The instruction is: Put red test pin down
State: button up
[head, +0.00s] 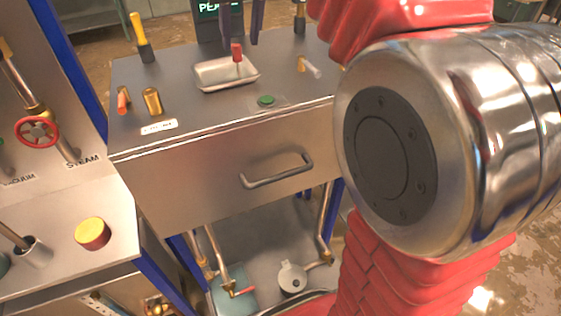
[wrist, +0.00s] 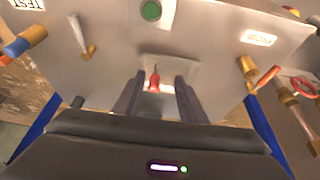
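The red test pin (head: 237,53) stands about upright in a shallow metal tray (head: 212,83) on the steel bench top. It also shows in the wrist view (wrist: 154,82), over the tray (wrist: 178,67). My gripper (head: 242,38) is above the tray, its two dark fingers apart. In the wrist view my gripper (wrist: 159,78) has one finger on each side of the pin, with visible gaps. It is open and holds nothing. The pin's lower end is hard to make out.
A yellow-handled tool (head: 139,32), a copper-coloured piece (head: 123,101) and a brass cylinder (head: 152,101) stand at the bench's left. A green button (head: 266,100) is near the front edge. A drawer handle (head: 278,171) sticks out in front.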

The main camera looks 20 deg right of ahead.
jog(key=s+a+f, duration=0.1)
jog(key=s+f, duration=0.9)
jog(key=s, duration=0.3)
jog(key=s+a+f+t, duration=0.1)
jog(key=s+f, duration=0.9)
jog(key=s, duration=0.3)
jog(key=shift+s+a+f, duration=0.25)
jog(key=shift+f, duration=0.05)
